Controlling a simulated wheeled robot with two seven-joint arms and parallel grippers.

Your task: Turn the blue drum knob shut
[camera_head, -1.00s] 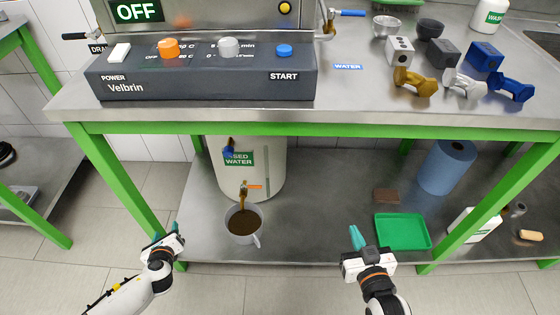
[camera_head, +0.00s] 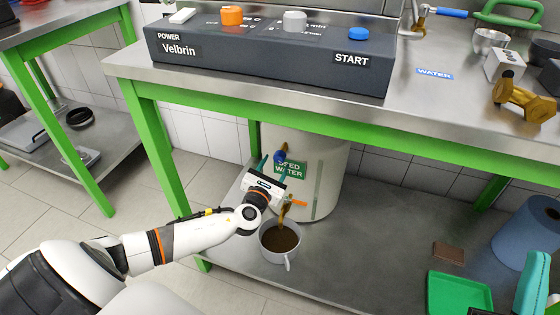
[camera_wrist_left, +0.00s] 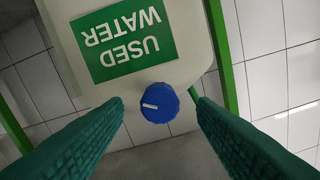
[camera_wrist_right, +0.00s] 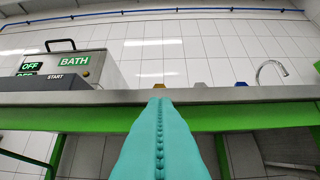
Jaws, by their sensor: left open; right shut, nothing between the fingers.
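The blue drum knob (camera_head: 281,154) sits on the white drum (camera_head: 325,165) under the bench, above the green USED WATER label (camera_head: 291,169). In the left wrist view the knob (camera_wrist_left: 160,103) shows a white mark and lies between the fingertips, with a gap on each side. My left gripper (camera_head: 273,164) is open around or just in front of the knob; contact does not show. My right gripper (camera_head: 533,285) is shut and empty at the right edge. Its teal fingers are pressed together in the right wrist view (camera_wrist_right: 160,105).
Below the knob, an orange-handled tap (camera_head: 296,203) is above a mug (camera_head: 281,243) of brown liquid. A green tray (camera_head: 455,295) and blue roll (camera_head: 525,240) are at the shelf's right. The bench edge (camera_head: 300,105) overhangs the drum.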

